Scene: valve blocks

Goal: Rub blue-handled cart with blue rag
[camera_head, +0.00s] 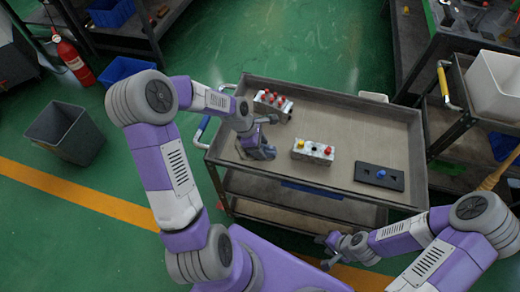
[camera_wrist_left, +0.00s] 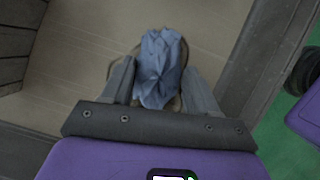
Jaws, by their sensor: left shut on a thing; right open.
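The blue-handled cart (camera_head: 345,107) stands in front of me, with its blue handle (camera_head: 201,131) on its left end. My left gripper (camera_head: 262,151) is low over the left part of the cart's top. It is shut on the crumpled blue rag (camera_wrist_left: 160,68), which shows between its fingers in the left wrist view, over the cart's tan surface (camera_wrist_left: 85,50). In the head view the rag is mostly hidden by the gripper. My right gripper (camera_head: 328,246) is open and empty, in front of the cart near its lower right side.
On the cart top are a valve block with red knobs (camera_head: 272,104), a second valve block (camera_head: 313,152) and a black plate with a blue knob (camera_head: 379,176). A yellow-handled cart (camera_head: 460,135) stands at right. A grey bin (camera_head: 65,133) stands on the floor at left.

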